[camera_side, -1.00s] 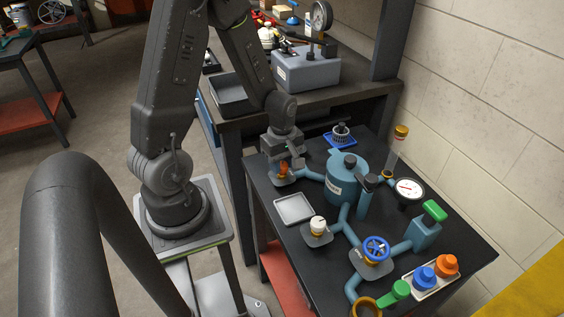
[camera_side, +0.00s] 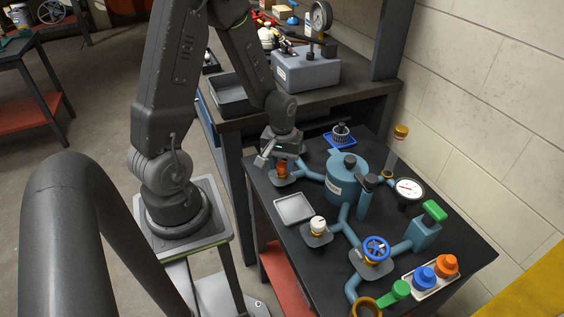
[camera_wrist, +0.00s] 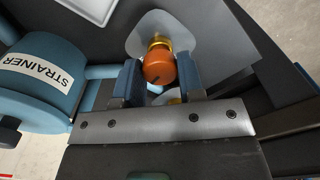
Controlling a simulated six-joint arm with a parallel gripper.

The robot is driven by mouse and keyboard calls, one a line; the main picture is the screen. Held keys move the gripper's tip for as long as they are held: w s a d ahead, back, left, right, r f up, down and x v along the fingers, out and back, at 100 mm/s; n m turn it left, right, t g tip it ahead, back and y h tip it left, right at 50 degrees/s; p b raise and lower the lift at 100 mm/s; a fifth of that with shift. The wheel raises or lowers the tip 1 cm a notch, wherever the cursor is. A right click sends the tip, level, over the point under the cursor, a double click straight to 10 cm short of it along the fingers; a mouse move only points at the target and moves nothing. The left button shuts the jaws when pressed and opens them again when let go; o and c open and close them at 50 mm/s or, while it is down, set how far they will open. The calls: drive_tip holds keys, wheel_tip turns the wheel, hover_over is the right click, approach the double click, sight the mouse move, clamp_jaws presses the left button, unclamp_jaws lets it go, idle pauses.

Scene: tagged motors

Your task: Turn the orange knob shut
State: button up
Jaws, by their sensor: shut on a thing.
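The orange knob (camera_wrist: 158,68) sits on a brass stem above a grey base plate. In the wrist view it lies between the two blue-grey fingers of my gripper (camera_wrist: 160,75), with a dark mark on its top. My gripper is shut on it. In the side view, the knob (camera_side: 282,168) shows just below my gripper (camera_side: 279,160) at the left corner of the black table (camera_side: 300,262), and the fingers partly hide it.
The blue strainer vessel (camera_side: 343,187) and its pipes stand close right of the knob. An empty grey tray (camera_side: 294,208), a white knob (camera_side: 318,225), and a blue handwheel (camera_side: 376,248) lie nearer. A gauge (camera_side: 409,189) and a tray with orange and blue caps (camera_side: 432,283) are right.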

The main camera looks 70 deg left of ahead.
sight(282, 165)
drive_tip(key=shift+m, duration=0.6)
drive_tip(key=o, duration=0.9)
wheel_tip(282, 165, up, 14)
drive_tip(key=shift+f, duration=0.1)
idle(0.4)
drive_tip(key=s+d+r+m+t, duration=0.2)
drive_tip(key=d+r+m, duration=0.1)
drive_tip(key=d, duration=0.1)
drive_tip(key=s+d+r+m+t, duration=0.1)
drive_tip(key=s+d+r+m, duration=0.1)
drive_tip(key=d+r+m, duration=0.1)
drive_tip(key=s+d+r+m+t, duration=0.2)
drive_tip(key=s+d+r, duration=0.1)
drive_tip(key=d, duration=0.4)
drive_tip(key=shift+s+r+m+t, duration=0.1)
drive_tip(key=shift+r+m+t, duration=0.25)
drive_tip(key=shift+r, duration=0.4)
